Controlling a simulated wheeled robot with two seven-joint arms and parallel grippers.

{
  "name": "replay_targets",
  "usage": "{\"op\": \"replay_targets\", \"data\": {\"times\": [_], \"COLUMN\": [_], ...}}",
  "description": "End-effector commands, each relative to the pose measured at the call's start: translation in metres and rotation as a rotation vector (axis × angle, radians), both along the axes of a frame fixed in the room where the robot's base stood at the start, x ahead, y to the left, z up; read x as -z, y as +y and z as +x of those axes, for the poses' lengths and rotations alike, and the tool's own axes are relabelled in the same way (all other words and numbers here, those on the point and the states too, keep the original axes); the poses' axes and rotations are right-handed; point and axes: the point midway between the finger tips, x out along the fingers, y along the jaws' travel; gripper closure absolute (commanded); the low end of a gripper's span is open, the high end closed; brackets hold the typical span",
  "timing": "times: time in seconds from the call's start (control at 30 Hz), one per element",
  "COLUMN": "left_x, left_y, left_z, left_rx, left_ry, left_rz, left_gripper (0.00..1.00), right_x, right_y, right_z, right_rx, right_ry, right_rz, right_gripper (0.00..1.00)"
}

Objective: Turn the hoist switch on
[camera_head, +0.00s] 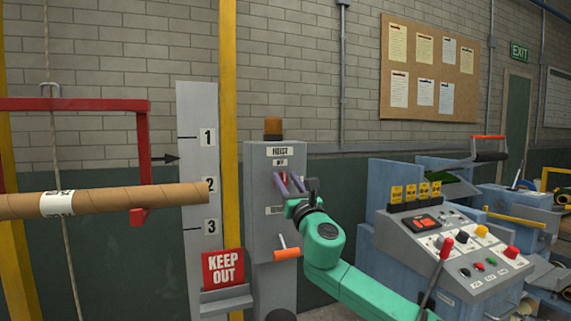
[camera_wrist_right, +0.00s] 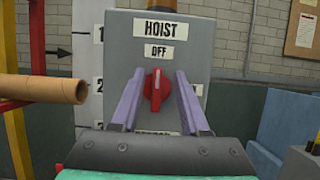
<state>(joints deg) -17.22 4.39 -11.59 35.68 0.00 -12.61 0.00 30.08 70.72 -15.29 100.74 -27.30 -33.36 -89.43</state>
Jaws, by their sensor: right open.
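The hoist switch is a red rotary knob (camera_wrist_right: 156,91) on the front of a grey box (camera_head: 258,195) labelled HOIST. In the right wrist view its grip stands upright, below a label reading OFF (camera_wrist_right: 159,52). My right gripper (camera_wrist_right: 158,78) is open, with one purple finger on each side of the knob and a visible gap on both sides. In the head view the right gripper (camera_head: 290,183) is in front of the box and hides most of the knob. My left gripper is out of view.
An orange-handled lever (camera_head: 287,253) sticks out low on the box. A cardboard tube (camera_head: 120,200) extends from the left, near the numbered board (camera_head: 196,120). A KEEP OUT sign (camera_head: 223,268) stands beside the box. A control console (camera_head: 450,245) is on the right.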

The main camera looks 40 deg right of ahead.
Motion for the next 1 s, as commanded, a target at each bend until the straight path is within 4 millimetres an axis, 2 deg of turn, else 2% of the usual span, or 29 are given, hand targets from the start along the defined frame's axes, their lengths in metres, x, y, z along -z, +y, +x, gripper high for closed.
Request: {"op": "replay_targets", "data": {"times": [0.03,0.3,0.33,0.43,1.0], "left_x": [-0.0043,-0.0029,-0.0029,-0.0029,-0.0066], "left_y": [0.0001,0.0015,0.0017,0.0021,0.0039], "left_z": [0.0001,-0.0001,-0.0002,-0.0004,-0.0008], "left_rx": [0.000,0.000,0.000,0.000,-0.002], "left_ry": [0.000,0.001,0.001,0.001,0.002], "left_rz": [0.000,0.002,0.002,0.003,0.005], "left_gripper": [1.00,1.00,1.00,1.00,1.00], "right_x": [-0.0036,-0.0003,-0.0004,-0.0004,0.0033], "right_y": [0.0000,0.0002,0.0002,0.0002,0.0008], "right_z": [0.0029,0.0058,0.0058,0.0057,0.0072], "right_rx": [-0.002,-0.002,-0.002,-0.002,-0.006], "right_ry": [-0.001,0.002,0.002,0.002,-0.011], "right_rz": [0.001,-0.002,-0.002,-0.002,0.061], "right_gripper": [0.55,0.55,0.63,1.00,1.00]}}
